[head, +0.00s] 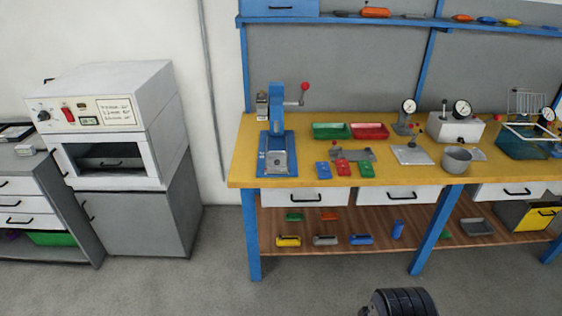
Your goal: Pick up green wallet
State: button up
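Another small flat green item (294,217) lies on the wooden lower shelf, beside an orange one. My gripper is not in view. A dark ribbed part at the bottom edge may belong to my arm.
The yellow bench (245,150) carries a blue press (277,140), a green tray (331,131), a red tray (370,131) and a grey bowl (456,160). A white oven (110,110) stands left. The floor (180,270) before the bench is clear.

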aim_at(366, 169)
jog(key=i+l+z, duration=0.2)
jog(key=i, duration=0.4)
jog(key=i+l+z, duration=0.15)
jog(key=i+l, duration=0.15)
jog(key=i, duration=0.3)
jog(key=i+l+z, duration=0.2)
jog(key=i, duration=0.4)
